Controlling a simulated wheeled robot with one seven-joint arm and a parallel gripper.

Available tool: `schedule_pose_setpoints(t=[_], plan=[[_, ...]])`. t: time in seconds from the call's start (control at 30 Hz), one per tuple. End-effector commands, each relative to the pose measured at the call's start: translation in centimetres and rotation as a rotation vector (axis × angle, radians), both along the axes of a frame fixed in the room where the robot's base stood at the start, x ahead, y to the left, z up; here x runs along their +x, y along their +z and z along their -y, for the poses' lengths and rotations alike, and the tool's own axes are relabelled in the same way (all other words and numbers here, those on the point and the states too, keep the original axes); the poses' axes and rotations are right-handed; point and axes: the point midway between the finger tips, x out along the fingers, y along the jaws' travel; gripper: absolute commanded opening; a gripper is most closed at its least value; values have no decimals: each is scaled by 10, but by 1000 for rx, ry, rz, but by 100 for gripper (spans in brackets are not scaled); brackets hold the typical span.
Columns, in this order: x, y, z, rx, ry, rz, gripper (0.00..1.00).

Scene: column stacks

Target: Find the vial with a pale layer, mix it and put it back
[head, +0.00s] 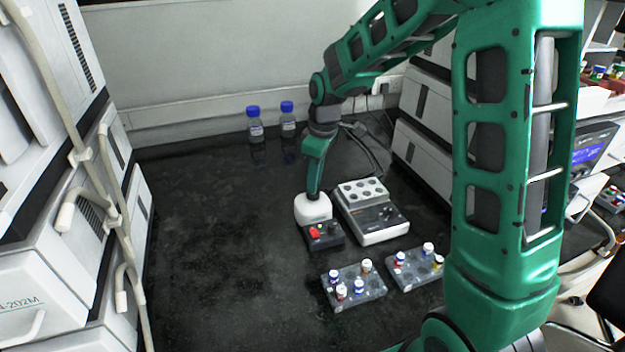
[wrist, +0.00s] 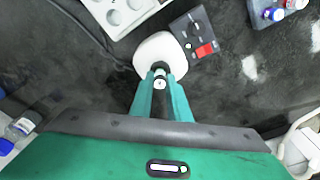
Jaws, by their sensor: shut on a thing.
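My gripper (head: 313,192) points down over the white head (head: 310,208) of a vortex mixer on the dark bench. In the wrist view my gripper (wrist: 160,88) is shut on a vial (wrist: 160,78), of which only the small pale top shows. The vial is over or on the mixer head; I cannot tell whether they touch. Its contents are hidden. The mixer's dark front (head: 325,236) has a red switch and a knob. Two grey racks stand in front: the left rack (head: 343,304) holds several capped vials, and the right rack (head: 405,284) holds several more.
A white block device (head: 380,236) with round wells stands just right of the mixer. Two blue-capped bottles (head: 256,132) stand at the back. White instruments line both sides. The bench's left and front middle are clear.

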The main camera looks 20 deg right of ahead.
Motion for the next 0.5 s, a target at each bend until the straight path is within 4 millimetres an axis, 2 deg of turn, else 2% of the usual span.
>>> schedule_pose_setpoints(t=[0.5], plan=[[0, -4, 0, 0, 0, 0, 0]])
